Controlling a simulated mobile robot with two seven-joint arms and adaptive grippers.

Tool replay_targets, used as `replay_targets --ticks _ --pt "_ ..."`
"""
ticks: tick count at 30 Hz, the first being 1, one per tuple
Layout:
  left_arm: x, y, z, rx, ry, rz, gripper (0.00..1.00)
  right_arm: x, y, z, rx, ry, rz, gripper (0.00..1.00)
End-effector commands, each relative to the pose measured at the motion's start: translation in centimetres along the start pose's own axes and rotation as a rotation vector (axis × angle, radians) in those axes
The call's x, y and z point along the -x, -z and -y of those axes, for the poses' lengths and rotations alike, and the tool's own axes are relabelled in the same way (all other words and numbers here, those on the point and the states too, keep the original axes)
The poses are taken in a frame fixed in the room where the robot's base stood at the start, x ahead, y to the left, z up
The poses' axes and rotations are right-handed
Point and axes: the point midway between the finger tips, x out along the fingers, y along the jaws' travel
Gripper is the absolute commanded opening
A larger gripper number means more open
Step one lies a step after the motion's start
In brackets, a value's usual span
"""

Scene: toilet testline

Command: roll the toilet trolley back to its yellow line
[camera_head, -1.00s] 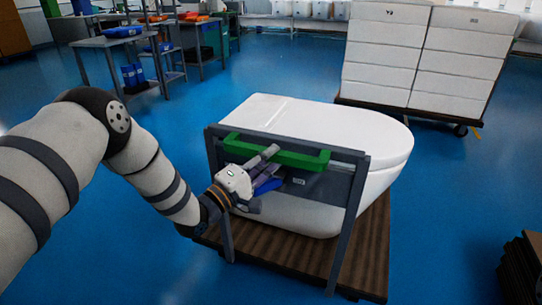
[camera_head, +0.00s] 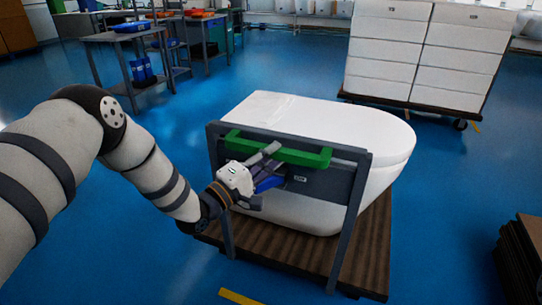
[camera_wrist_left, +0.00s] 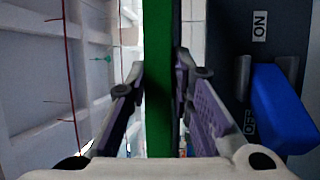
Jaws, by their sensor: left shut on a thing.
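The toilet trolley (camera_head: 345,262) has a brown ribbed base and a grey upright frame, and it carries a white toilet (camera_head: 330,125). A green handle bar (camera_head: 305,157) runs across the top of the frame. My left gripper (camera_head: 272,162) is shut on the green handle, which also shows between its fingers in the left wrist view (camera_wrist_left: 158,60). A blue lever (camera_wrist_left: 280,108) with ON and OFF labels sits beside the gripper. A short piece of yellow line (camera_head: 240,297) shows on the floor at the bottom edge, in front of the trolley. My right gripper is not in view.
White stacked boxes (camera_head: 425,55) stand on a dark wheeled cart at the back right. A brown stack (camera_head: 522,255) stands at the right edge. Workbenches (camera_head: 125,38) are at the back left. Blue floor (camera_head: 440,220) around the trolley is clear.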

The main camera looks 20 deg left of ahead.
Motion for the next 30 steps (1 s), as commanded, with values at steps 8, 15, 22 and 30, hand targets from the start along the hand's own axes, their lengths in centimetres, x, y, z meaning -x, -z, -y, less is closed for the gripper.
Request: replay_targets --ticks 8,15,22,30 --pt "-0.3 0.3 -0.9 -0.002 -0.022 -0.007 0.41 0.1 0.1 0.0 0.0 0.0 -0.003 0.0" --pt "0.1 0.2 -0.4 -0.001 -0.012 -0.004 0.41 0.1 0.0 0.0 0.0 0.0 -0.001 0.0" --pt "5.3 0.3 -0.3 0.002 -0.009 -0.008 0.41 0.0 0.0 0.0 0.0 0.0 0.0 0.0" --pt "11.0 0.3 -0.4 0.0 -0.015 -0.007 0.41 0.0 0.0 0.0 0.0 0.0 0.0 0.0"
